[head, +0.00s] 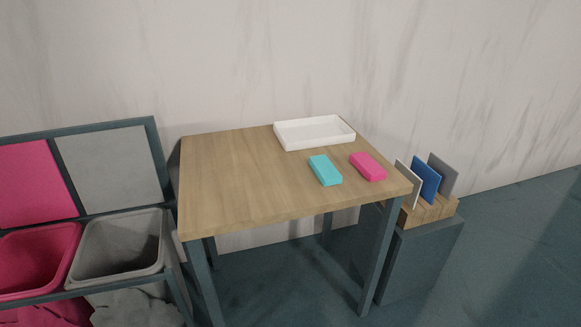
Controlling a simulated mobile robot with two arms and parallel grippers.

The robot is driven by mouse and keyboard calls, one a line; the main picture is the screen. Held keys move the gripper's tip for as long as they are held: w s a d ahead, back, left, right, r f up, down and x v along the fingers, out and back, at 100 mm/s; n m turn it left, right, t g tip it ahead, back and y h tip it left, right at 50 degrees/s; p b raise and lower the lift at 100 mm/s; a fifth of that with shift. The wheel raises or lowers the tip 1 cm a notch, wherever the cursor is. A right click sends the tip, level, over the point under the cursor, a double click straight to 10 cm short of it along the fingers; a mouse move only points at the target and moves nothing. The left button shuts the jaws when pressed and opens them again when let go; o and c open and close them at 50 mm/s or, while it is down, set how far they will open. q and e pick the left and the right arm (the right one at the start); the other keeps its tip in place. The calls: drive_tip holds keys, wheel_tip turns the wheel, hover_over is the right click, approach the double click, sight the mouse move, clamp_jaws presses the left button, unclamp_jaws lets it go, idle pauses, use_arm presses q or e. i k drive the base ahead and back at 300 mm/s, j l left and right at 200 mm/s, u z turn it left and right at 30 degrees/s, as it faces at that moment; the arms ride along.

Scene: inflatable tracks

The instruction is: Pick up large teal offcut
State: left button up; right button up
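A teal block (325,170), the only teal piece in view, lies flat on the wooden table (230,180), right of the table's middle. I cannot tell from this view whether it is the large teal offcut. Nothing covers it. Neither of my grippers shows in the head view.
A pink block (368,167) lies just right of the teal one, with a gap between. A white tray (314,132) stands behind them. A pink bin (38,262) and grey bin (118,245) stand left. A rack with upright panels (426,180) stands right. The table's left half is clear.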

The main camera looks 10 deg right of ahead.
sight(328, 174)
drive_tip(key=i+l+u, duration=0.15)
drive_tip(key=l+u, duration=0.15)
drive_tip(key=l, duration=0.25)
drive_tip(key=i+l+u, duration=0.25)
drive_tip(key=l, duration=0.3)
drive_tip(key=l+u, duration=0.3)
drive_tip(key=l, duration=0.25)
drive_tip(key=k, duration=0.05)
